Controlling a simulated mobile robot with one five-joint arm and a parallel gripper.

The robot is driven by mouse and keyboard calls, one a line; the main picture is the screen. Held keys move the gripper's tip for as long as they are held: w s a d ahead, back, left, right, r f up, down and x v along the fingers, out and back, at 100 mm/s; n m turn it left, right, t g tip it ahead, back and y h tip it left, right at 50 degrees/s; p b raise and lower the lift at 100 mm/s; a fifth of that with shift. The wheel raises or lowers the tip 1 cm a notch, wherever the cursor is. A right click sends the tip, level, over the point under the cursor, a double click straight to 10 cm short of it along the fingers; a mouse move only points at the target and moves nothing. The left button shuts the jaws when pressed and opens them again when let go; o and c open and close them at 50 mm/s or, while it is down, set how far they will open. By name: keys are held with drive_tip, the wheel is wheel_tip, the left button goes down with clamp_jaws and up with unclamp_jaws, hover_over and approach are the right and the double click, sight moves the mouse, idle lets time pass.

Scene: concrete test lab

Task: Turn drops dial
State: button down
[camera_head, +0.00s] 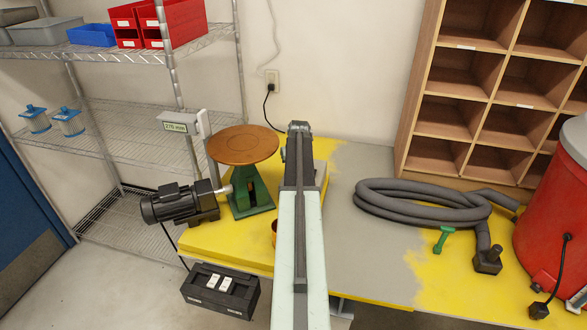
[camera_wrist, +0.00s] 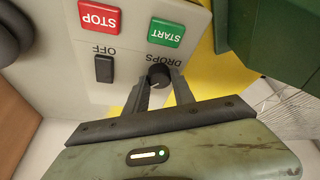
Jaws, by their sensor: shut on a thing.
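The drops dial (camera_wrist: 158,76) is a small black round knob on a pale control panel (camera_wrist: 125,55), seen upside down in the wrist view. The word DROPS is printed beside it. My gripper (camera_wrist: 160,82) reaches to the dial with one dark finger on each side, shut on it. In the head view my arm runs forward to the yellow and grey bench, and my gripper and the dial are hidden behind it.
Near the dial are a green START button (camera_wrist: 165,32), a red STOP button (camera_wrist: 99,16) and a black OFF switch (camera_wrist: 104,68). A round brown-topped stand (camera_head: 243,146) and a motor (camera_head: 180,202) are left of my arm. A coiled hose (camera_head: 420,203) lies right.

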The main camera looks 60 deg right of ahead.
drive_tip(key=shift+s, duration=0.2)
idle(0.4)
drive_tip(key=c, duration=1.1)
unclamp_jaws()
drive_tip(key=shift+o, duration=0.2)
drive_tip(key=shift+w, duration=0.1)
drive_tip(key=shift+r, duration=0.1)
drive_tip(key=p+v, duration=0.7)
drive_tip(key=shift+r, duration=0.25)
drive_tip(key=shift+a, duration=0.1)
